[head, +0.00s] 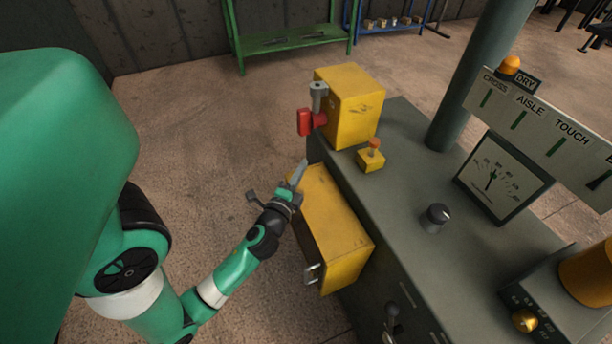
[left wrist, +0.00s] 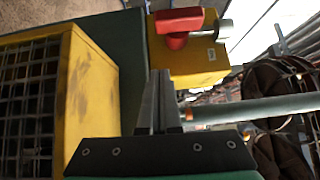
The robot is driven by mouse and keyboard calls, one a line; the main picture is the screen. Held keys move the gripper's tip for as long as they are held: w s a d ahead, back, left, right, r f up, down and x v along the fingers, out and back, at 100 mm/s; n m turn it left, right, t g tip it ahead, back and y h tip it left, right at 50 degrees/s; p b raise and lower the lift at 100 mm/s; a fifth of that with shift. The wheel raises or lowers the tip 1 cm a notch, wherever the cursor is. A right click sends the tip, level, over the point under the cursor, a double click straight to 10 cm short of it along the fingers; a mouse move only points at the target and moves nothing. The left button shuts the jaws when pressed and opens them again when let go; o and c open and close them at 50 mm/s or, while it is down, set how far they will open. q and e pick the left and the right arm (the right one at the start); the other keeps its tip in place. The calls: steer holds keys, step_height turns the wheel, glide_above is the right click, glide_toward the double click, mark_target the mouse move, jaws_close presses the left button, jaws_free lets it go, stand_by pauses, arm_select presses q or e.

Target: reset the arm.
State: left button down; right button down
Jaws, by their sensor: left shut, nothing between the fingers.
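My left gripper (head: 299,174) is shut and empty. In the head view it hangs at the near-left side of the grey console, by the upper end of a yellow box (head: 338,232) fixed to the console's side. In the left wrist view its fingers (left wrist: 158,100) are together, with the yellow box (left wrist: 92,95) on the left. A taller yellow box (head: 352,105) with a red handle (head: 305,122) stands beyond the gripper; the red handle also shows in the left wrist view (left wrist: 180,20). I cannot tell whether the gripper touches the lower box. My right gripper is not in view.
The grey console (head: 420,185) carries a small yellow box with an orange-topped stick (head: 371,157), a black knob (head: 436,217), a dial gauge (head: 502,176) and a sign board (head: 545,130). A green post (head: 478,80) rises behind. Open floor (head: 200,130) lies left of the console.

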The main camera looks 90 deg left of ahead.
arm_select(q)
steer(key=shift+v, duration=1.15)
steer(key=shift+w, duration=0.1)
